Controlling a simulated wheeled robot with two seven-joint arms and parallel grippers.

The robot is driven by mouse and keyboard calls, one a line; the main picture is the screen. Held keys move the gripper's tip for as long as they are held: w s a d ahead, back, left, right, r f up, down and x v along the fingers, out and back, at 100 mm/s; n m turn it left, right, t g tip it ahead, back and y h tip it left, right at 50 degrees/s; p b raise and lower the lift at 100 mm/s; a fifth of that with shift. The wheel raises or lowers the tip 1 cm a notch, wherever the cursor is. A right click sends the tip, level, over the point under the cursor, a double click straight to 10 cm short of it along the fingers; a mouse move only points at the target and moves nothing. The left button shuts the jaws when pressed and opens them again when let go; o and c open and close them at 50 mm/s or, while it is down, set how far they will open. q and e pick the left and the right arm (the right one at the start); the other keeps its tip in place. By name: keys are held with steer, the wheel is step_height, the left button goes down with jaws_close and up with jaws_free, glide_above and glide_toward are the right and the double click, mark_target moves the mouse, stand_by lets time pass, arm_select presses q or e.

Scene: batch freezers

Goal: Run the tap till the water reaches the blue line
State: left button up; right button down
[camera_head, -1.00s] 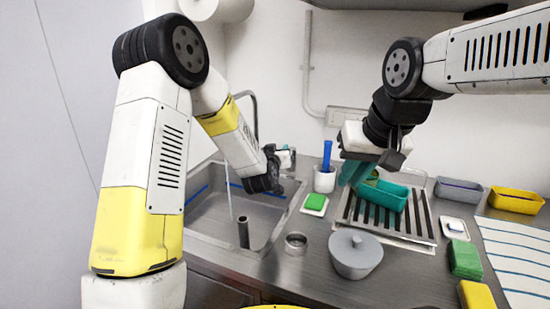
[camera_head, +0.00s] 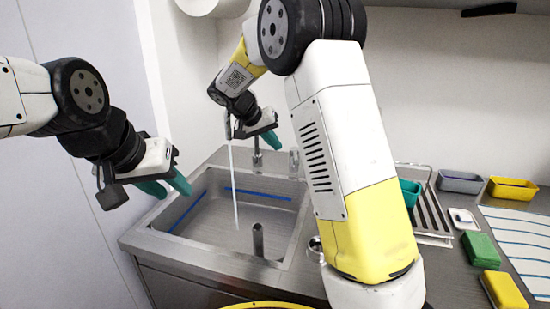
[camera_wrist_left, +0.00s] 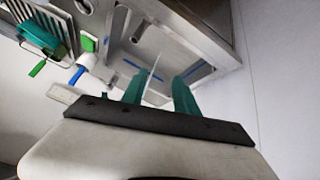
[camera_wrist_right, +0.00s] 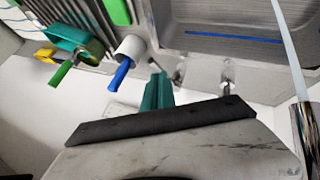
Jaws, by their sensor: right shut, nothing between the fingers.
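The sink (camera_head: 290,252) has a blue line (camera_head: 258,194) along its inner back wall and left wall. A thin white stream of water (camera_head: 234,185) falls from the tap spout (camera_head: 228,126) into it; I cannot make out the water level. The stream also shows in the right wrist view (camera_wrist_right: 288,45). My right gripper (camera_head: 270,138) is shut and empty, just right of the spout, above the sink's back edge; whether it touches the tap is unclear. My left gripper (camera_head: 168,186) is open and empty above the sink's left rim.
A standpipe (camera_head: 258,240) stands in the sink. My right arm hides part of the counter. A drainer (camera_head: 430,215) with a teal tub (camera_head: 410,192), grey tub (camera_head: 460,182), yellow tub (camera_head: 512,188) and green sponge (camera_head: 481,249) are at the right.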

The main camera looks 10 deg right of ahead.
steer(key=x, duration=1)
steer(key=shift+w+a, duration=0.35)
steer(key=shift+w, duration=0.05)
steer(key=d+n, duration=0.1)
steer(key=d, duration=0.1)
steer(key=d+n+t, duration=0.1)
steer(key=s+d+y, duration=0.1)
steer(key=d, duration=0.1)
steer(key=shift+d+n+t, duration=0.3)
steer(key=shift+d+n, duration=0.05)
steer(key=shift+n, duration=0.05)
steer(key=v, duration=0.7)
steer(key=shift+s+a+r, duration=0.15)
steer(key=shift+s+r, duration=0.05)
steer(key=shift+r, duration=0.05)
stand_by(4.8)
